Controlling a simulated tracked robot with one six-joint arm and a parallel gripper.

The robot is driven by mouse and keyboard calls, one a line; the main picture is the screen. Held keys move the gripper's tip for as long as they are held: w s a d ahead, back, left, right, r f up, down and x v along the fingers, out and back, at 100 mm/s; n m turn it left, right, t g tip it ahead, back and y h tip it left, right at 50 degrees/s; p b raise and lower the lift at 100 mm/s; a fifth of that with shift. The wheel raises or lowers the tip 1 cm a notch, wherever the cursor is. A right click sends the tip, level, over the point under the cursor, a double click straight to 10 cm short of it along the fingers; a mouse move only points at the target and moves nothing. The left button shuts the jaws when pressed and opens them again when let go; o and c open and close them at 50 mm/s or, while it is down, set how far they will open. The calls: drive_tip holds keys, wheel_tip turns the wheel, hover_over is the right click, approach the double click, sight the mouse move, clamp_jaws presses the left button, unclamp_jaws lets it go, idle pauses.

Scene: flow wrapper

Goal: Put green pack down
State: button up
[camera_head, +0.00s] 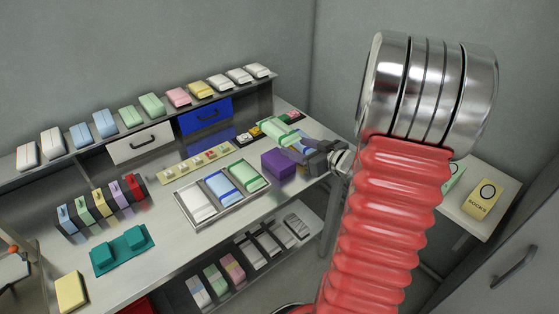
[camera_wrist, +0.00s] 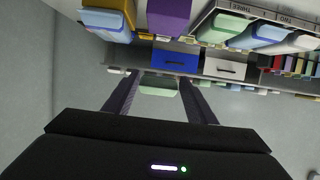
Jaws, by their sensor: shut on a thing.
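The green pack (camera_head: 278,130) is pale green and sits at the tips of my gripper, left of the wrist in the head view. My gripper (camera_head: 290,143) is shut on it. In the wrist view the green pack (camera_wrist: 158,90) shows between the two dark fingers (camera_wrist: 158,82). The pack appears held above the far right part of the bench; the gap beneath it is hard to judge. A steel tray (camera_head: 226,217) on the bench has a white, a blue and another green pack in its compartments.
A purple box (camera_head: 278,163) stands just below my gripper in the head view. A blue drawer (camera_head: 206,116) and a white drawer (camera_head: 140,144) lie behind. A teal fixture (camera_head: 122,250) and a rack of coloured packs (camera_head: 102,205) stand left. Packs line the upper shelf.

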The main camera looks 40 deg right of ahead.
drive_tip(key=shift+f, duration=2.9)
drive_tip(key=shift+f, duration=0.1)
drive_tip(key=shift+f, duration=2)
drive_tip(key=o, duration=1.2)
drive_tip(key=shift+f, duration=0.1)
drive_tip(key=v, duration=1.2)
drive_tip(key=shift+w, duration=0.1)
